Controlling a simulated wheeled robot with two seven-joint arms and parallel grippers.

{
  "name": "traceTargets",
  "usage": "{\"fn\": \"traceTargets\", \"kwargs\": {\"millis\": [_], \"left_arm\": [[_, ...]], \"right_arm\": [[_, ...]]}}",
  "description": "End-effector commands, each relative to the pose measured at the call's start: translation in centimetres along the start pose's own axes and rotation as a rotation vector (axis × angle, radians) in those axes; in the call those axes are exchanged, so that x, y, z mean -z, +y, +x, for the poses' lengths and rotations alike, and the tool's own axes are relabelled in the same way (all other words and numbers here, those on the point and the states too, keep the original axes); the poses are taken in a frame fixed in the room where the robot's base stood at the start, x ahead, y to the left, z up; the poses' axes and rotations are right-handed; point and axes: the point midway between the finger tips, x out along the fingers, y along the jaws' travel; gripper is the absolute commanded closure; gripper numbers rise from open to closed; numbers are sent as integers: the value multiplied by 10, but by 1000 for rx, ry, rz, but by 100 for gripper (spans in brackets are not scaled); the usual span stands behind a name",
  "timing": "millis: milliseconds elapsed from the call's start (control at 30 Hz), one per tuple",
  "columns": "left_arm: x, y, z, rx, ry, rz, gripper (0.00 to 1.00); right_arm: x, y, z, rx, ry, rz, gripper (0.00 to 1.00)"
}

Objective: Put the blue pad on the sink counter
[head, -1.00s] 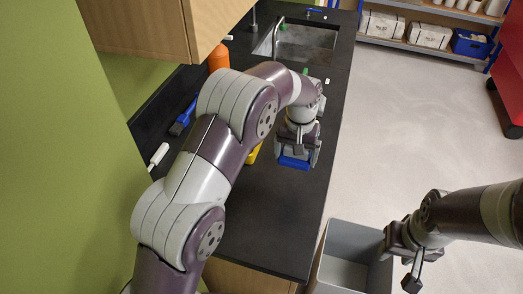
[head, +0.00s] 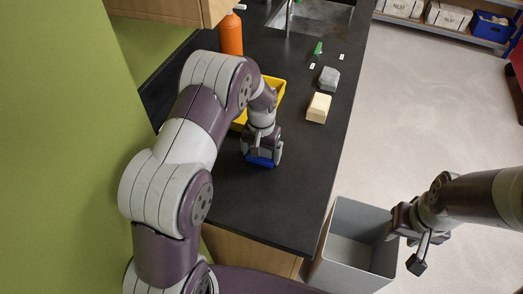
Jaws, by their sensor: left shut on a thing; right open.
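The blue pad (head: 261,161) is between the fingers of my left gripper (head: 262,155), low over the near part of the black sink counter (head: 273,211). I cannot tell whether the pad touches the counter. The gripper hides most of the pad. The sink (head: 322,16) is at the far end of the counter. My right gripper (head: 417,255) is open and empty, to the right of the counter beside a grey bin.
A yellow tray (head: 276,92) stands behind my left gripper. A cream block (head: 318,108), a grey block (head: 329,79) and an orange bottle (head: 231,34) are on the counter. The grey bin (head: 348,273) stands off its right edge. The near counter is clear.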

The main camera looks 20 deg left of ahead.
Motion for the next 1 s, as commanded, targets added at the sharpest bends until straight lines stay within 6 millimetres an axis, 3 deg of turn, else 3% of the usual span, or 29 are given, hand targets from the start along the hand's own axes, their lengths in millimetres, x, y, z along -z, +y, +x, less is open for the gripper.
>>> {"fn": "traceTargets", "kwargs": {"millis": [167, 200, 233, 433, 567, 900, 1000], "left_arm": [[0, 0, 4, 0, 0, 0, 49], [0, 0, 4, 0, 0, 0, 4], [0, 0, 3, 0, 0, 0, 0], [0, 0, 2, 0, -1, 0, 0], [1, 0, -9, 0, 2, 0, 0], [1, 0, -94, 0, 3, 0, 0], [0, 0, -115, 0, -1, 0, 0]], "right_arm": [[0, 0, 3, 0, 0, 0, 57], [0, 0, 2, 0, 0, 0, 57], [0, 0, 2, 0, 0, 0, 57], [0, 0, 1, 0, 0, 0, 57], [0, 0, 4, 0, 0, 0, 57], [-2, 0, 19, 0, 0, 0, 57], [-1, 0, 8, 0, 0, 0, 57]]}}
